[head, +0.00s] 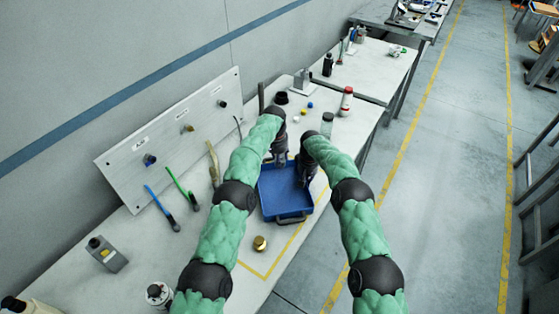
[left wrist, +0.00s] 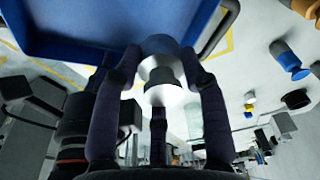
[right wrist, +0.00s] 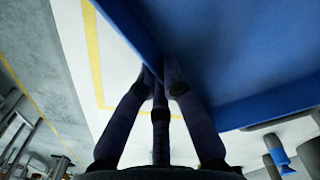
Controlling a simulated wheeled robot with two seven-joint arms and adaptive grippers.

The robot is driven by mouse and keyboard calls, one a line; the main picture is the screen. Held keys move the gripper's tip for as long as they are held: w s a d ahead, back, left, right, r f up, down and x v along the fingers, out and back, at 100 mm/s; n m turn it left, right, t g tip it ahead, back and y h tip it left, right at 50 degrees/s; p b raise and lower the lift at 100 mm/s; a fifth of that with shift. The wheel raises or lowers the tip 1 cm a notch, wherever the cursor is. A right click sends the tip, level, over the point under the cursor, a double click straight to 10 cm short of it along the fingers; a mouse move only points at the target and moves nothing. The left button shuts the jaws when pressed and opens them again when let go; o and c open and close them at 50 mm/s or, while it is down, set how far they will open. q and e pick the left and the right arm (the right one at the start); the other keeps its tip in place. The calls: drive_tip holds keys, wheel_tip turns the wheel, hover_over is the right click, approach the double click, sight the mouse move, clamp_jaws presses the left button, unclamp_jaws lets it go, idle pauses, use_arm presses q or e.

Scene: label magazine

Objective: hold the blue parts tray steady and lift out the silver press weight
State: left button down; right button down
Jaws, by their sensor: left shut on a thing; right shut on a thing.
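The blue parts tray (head: 281,189) lies flat on the white table, its dark handle toward the front. My right gripper (head: 305,178) is shut on the tray's right wall; the right wrist view shows its fingertips (right wrist: 162,82) closed on the blue rim (right wrist: 150,40). My left gripper (head: 279,160) is at the tray's far end. In the left wrist view its fingers (left wrist: 163,72) are shut around the silver press weight (left wrist: 165,88), a stepped round metal piece, with the tray (left wrist: 90,22) behind. The weight is mostly hidden in the head view, and I cannot tell whether it touches the tray.
A brass piece (head: 260,243) stands in front of the tray. A red-capped bottle (head: 346,101) and a grey jar (head: 327,123) stand beyond it. A panel with knobs (head: 175,135) and several coloured cables are at the left. Yellow tape marks the table around the tray.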

drive_tip(key=c, duration=1.3)
unclamp_jaws()
